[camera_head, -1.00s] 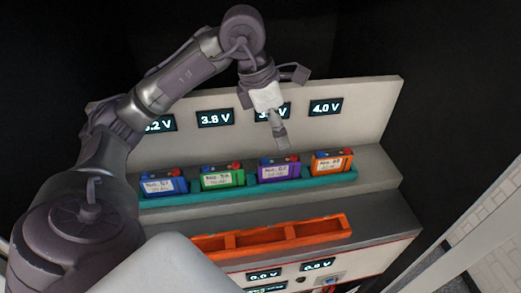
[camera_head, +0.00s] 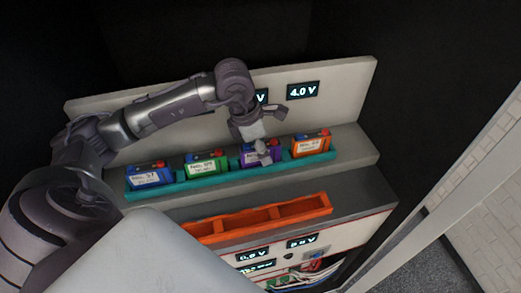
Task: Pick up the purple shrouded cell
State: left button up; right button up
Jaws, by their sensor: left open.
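The purple shrouded cell (camera_head: 249,160) stands in the teal rack (camera_head: 228,176), third from the left, between the green cell (camera_head: 206,162) and the orange cell (camera_head: 311,144). My left gripper (camera_head: 262,153) is open and points down at the top of the purple cell. Its fingers cover the cell's upper right part. I cannot tell whether they touch it. My right gripper is not in view.
A blue cell (camera_head: 149,175) stands at the rack's left end. An empty orange tray (camera_head: 262,219) with compartments lies on the lower ledge in front. A white back panel (camera_head: 345,85) with voltage displays rises behind the rack.

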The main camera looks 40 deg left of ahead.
pick_arm(q)
jog(key=shift+w+d+f, duration=0.1)
jog(key=shift+w+f, duration=0.05)
jog(key=shift+f, duration=0.5)
grip_shut()
jog(key=shift+r, duration=0.1)
jog(key=shift+r, duration=0.15)
jog(key=shift+r, duration=0.3)
jog(key=r, duration=0.1)
jog(key=r+b, duration=0.1)
jog(key=d+r+b, duration=0.1)
jog(key=shift+s+r, duration=0.3)
jog(key=s+d+r+b, duration=0.1)
jog(key=s+d+r, duration=0.5)
jog(key=s+d, duration=0.1)
jog(key=shift+d+r+b, duration=0.25)
jog(key=shift+d+b, duration=0.1)
jog(key=shift+d, duration=0.05)
jog(key=shift+f, duration=0.1)
